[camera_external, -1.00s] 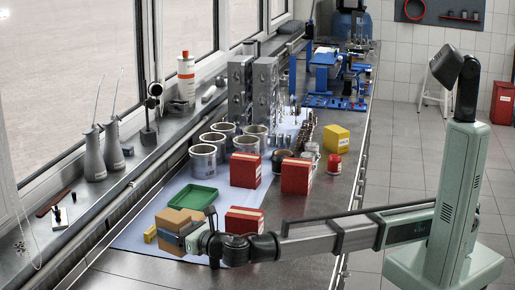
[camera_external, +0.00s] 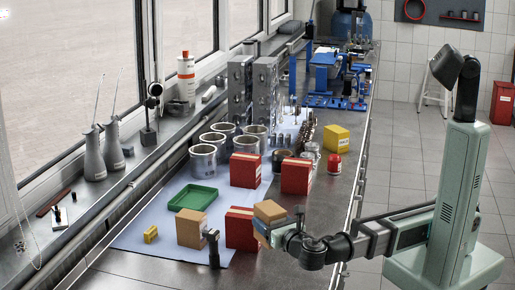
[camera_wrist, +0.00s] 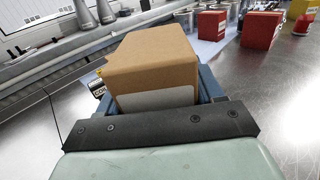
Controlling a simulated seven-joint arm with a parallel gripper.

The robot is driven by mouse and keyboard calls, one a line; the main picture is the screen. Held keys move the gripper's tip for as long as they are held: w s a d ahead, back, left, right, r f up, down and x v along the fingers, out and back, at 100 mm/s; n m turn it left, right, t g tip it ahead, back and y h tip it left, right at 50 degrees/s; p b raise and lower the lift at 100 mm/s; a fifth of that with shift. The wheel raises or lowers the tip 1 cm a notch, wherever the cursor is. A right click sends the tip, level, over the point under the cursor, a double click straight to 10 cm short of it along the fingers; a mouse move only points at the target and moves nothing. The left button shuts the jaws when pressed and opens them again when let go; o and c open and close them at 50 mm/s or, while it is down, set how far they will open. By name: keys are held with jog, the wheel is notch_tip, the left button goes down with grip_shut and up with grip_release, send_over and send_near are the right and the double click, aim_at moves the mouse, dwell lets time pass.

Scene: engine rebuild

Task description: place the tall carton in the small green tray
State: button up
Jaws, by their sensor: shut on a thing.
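My gripper (camera_external: 268,229) is shut on a brown carton (camera_external: 270,210) and holds it over the right edge of the mat, near the bench's front. The held carton also fills the middle of the wrist view (camera_wrist: 155,60), with a white label on its near face. Another brown carton (camera_external: 191,229) stands on the mat, left of my gripper. I cannot tell for sure which is the tall one. The small green tray (camera_external: 193,197) lies on the mat, behind the standing carton and left of my gripper. It looks empty.
A red box (camera_external: 240,229) stands between the standing carton and my gripper. A small yellow block (camera_external: 150,234) and a dark upright part (camera_external: 213,248) flank that carton. More red boxes (camera_external: 245,170) and metal cylinders (camera_external: 203,161) stand behind the tray.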

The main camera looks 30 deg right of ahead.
jog(key=shift+d, duration=0.35)
jog(key=shift+f, duration=4.9)
jog(key=shift+f, duration=0.1)
jog(key=o, duration=1.4)
jog(key=s, duration=1.1)
jog(key=shift+s, duration=0.1)
jog(key=shift+o, duration=0.7)
jog(key=shift+s, duration=0.4)
